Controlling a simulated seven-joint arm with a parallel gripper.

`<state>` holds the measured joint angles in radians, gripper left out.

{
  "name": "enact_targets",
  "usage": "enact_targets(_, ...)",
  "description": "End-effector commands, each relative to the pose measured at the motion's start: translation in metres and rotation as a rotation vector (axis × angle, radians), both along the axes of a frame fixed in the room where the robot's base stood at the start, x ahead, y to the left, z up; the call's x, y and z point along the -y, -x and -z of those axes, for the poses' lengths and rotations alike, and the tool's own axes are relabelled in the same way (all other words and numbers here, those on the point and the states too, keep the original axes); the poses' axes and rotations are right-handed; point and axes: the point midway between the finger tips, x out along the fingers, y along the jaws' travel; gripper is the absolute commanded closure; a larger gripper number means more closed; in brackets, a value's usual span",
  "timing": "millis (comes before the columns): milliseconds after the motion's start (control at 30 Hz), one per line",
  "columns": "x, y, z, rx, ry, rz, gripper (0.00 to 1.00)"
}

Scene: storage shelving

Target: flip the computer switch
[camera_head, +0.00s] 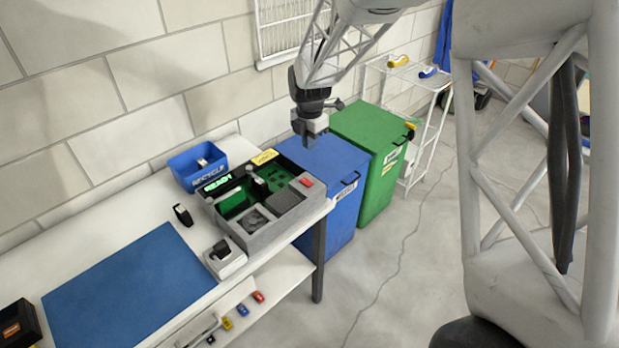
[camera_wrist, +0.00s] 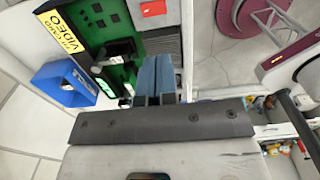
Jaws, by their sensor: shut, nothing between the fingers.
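The computer is an open grey case (camera_head: 262,229) at the right end of the bench, with green boards inside and a lit green display (camera_head: 217,184). A red switch-like part (camera_head: 307,182) sits on its right back corner; it also shows at the top of the wrist view (camera_wrist: 153,8). A black upright part (camera_head: 258,184) stands inside the case. My gripper (camera_head: 306,144) is shut and empty, above and behind the case's right back corner, apart from it. In the wrist view its fingers (camera_wrist: 157,62) are together, below the red part in the picture.
A blue recycle bin (camera_head: 187,176) stands behind the case, against the wall side. A blue mat (camera_head: 128,292) and a small white box with a black top (camera_head: 224,259) are on the bench. Large blue (camera_head: 330,200) and green bins (camera_head: 380,180) stand beyond the bench.

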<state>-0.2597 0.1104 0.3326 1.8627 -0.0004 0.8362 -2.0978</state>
Motion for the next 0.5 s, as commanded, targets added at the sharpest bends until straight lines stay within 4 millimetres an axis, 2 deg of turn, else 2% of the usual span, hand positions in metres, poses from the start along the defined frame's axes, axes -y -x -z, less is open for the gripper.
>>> enact_targets(267, 0.000, 0.000, 0.002, -0.001, 0.001, 0.001, 1.00)
enact_targets(500, 0.000, 0.000, 0.019, -0.002, 0.001, 0.001, 1.00)
